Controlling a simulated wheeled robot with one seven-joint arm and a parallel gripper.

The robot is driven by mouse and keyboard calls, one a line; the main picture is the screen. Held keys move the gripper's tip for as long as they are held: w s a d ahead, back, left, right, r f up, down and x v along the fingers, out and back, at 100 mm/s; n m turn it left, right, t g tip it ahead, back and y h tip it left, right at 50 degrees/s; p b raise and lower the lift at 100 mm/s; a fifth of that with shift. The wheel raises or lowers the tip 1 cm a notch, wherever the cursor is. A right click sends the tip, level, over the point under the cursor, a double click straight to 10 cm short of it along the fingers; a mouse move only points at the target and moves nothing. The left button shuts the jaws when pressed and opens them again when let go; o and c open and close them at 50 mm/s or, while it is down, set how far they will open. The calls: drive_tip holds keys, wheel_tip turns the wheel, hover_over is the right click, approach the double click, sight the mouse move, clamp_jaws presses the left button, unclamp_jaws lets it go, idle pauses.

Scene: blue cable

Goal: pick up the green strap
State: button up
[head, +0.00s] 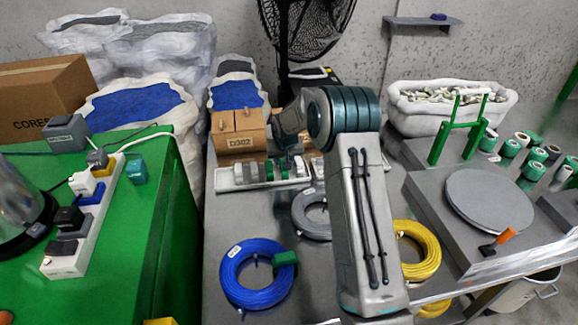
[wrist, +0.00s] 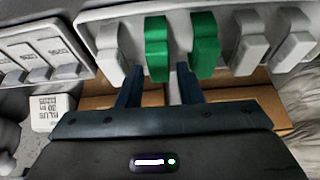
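Two green straps hang side by side on a pale rack in the wrist view: a left one (wrist: 157,48) and a right one (wrist: 204,45). White-grey straps hang on either side of them. My gripper (wrist: 159,70) is open, with its dark fingers pointing at the rack. The lower end of the left green strap shows between the two fingertips, with a gap on each side. The right green strap is just outside the right finger. In the head view the rack (head: 229,185) stands on the grey table, and my arm hides part of it.
A blue cable coil (head: 228,283) with a green piece on it (head: 285,261) lies in front of the rack. A grey coil (head: 304,222) and a yellow coil (head: 428,247) lie nearby. Cardboard boxes (head: 238,142) stand behind the rack. A green-topped bench (head: 130,240) is at left.

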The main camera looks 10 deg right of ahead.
drive_tip(key=shift+x, duration=1.6)
drive_tip(key=c, duration=0.7)
drive_tip(key=shift+r, duration=0.15)
